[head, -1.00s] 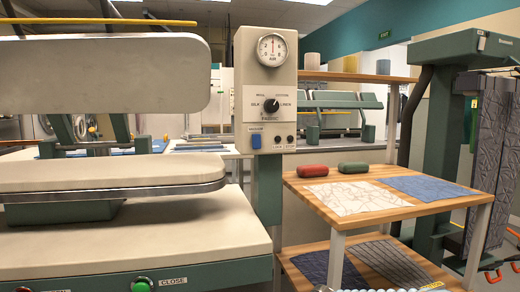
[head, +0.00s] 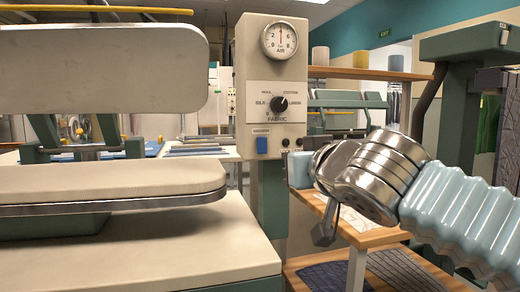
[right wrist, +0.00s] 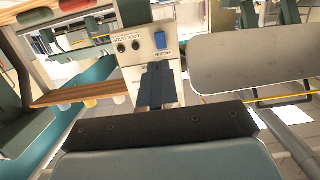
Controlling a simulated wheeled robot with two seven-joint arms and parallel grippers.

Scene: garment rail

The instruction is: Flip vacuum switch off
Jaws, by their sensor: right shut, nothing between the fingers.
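The vacuum switch is a blue rocker (head: 262,146) on the lower left of the cream control panel (head: 254,90), under a small label. In the right wrist view the blue rocker (right wrist: 160,40) shows just beyond the fingertips, with a gap in the picture; I cannot tell its tilt or whether anything touches it. My right gripper (right wrist: 157,70) is shut and empty, its dark fingers together and pointing at the panel. In the head view its pale blue body (head: 300,170) is right of and below the switch, with fingers hidden. My left gripper is not in view.
A dial gauge (head: 279,40), a fabric knob (head: 279,104) and two small black buttons share the panel. The press's upper plate (head: 100,70) and lower plate (head: 110,185) lie to the left. A wooden table (head: 385,237) stands below my right arm.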

